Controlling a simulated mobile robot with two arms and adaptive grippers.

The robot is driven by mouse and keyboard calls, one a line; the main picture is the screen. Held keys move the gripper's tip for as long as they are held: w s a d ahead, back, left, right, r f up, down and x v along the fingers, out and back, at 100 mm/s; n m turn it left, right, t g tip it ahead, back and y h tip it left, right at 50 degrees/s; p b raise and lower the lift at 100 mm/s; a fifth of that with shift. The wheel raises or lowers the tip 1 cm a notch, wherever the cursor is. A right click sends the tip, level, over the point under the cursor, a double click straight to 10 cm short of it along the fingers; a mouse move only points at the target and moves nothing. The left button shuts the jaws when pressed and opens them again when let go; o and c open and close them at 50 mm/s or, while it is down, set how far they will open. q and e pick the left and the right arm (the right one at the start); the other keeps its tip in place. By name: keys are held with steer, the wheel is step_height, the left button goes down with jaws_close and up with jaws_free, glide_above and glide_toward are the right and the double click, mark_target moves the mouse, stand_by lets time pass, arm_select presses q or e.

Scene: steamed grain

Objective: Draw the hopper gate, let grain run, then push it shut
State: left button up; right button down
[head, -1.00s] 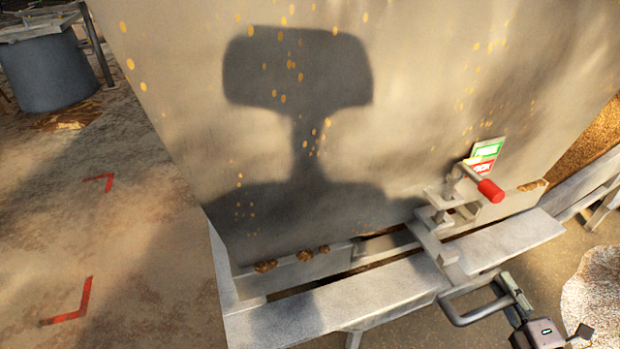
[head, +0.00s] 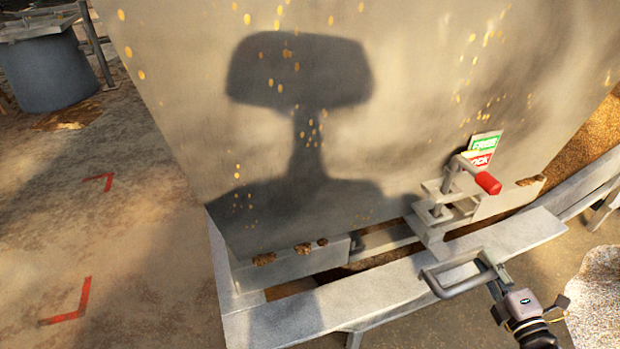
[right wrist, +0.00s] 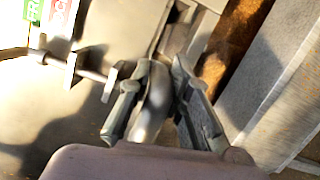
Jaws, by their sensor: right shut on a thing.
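The hopper (head: 400,90) is a large tan-grey metal body filling the middle of the head view. At its foot is the gate with a grey U-shaped handle (head: 440,284), now close against the front rail (head: 330,308). My right gripper (head: 490,268) is shut on the right part of this handle. In the right wrist view the handle (right wrist: 152,105) passes between both fingers (right wrist: 160,72). A latch with a red grip (head: 488,183) stands above the gate beside a green and red label (head: 482,148). The slot under the hopper is partly hidden. My left gripper is out of view.
A pale, speckled mound (head: 602,285) lies at the right edge, below the rail. A grey drum (head: 48,75) stands at the upper left. Red corner marks (head: 68,305) lie on the open floor at left. Brown clumps (head: 302,248) sit along the hopper's lower ledge.

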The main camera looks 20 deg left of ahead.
mark_target(479, 252)
steer(key=shift+w+a+r+b, duration=0.2)
steer(key=shift+w+a+r, duration=0.05)
steer(key=shift+w+a, duration=0.5)
steer(key=shift+w+a+r+b, duration=0.2)
steer(key=shift+w+a, duration=0.4)
steer(key=shift+w, duration=0.2)
steer(key=c, duration=1.6)
jaws_free()
steer(key=shift+s+d+r, duration=0.1)
steer(key=shift+s+d, duration=0.05)
steer(key=shift+o, duration=1)
steer(key=shift+f, duration=0.3)
